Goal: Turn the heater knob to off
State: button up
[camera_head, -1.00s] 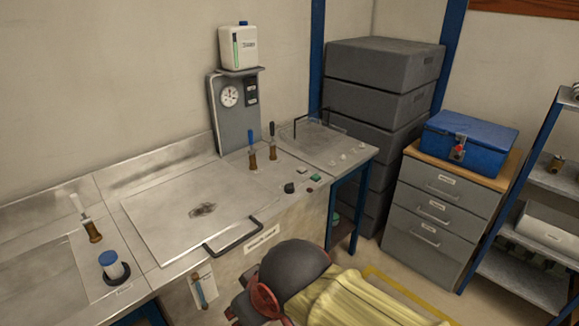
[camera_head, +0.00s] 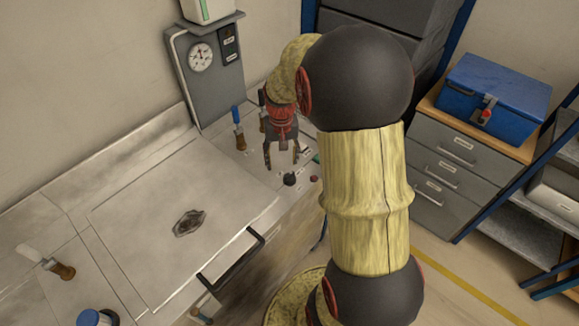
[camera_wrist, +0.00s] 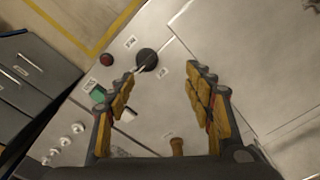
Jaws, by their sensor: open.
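The heater knob is most likely the round black knob (camera_head: 289,179) on the bench top, near its front edge. It also shows in the wrist view (camera_wrist: 147,59), with a light pointer line towards the lower left and small labels around it. My gripper (camera_head: 282,160) is open and empty, fingers down, above the bench just behind the knob. In the wrist view its two fingers (camera_wrist: 160,88) frame bare metal, and the knob lies beyond the fingertips, apart from them. The label text is too small to read.
A red button (camera_wrist: 106,59) and a green switch (camera_wrist: 98,93) sit beside the knob. A dark bar handle (camera_head: 235,262) runs along the lid's front.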

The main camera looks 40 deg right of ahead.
aim_at(290, 174)
jog(key=shift+m+g, duration=0.3)
jog(key=shift+m, duration=0.2)
jog(key=d+f, duration=0.3)
jog(key=shift+s+f+p, duration=0.2)
jog(key=shift+p, duration=0.1)
notch_tip(290, 174, down, 7)
jog(key=shift+f+b, duration=0.2)
jog(key=shift+b, duration=0.55)
jog(key=c, duration=1.1)
jog(key=shift+c, duration=0.4)
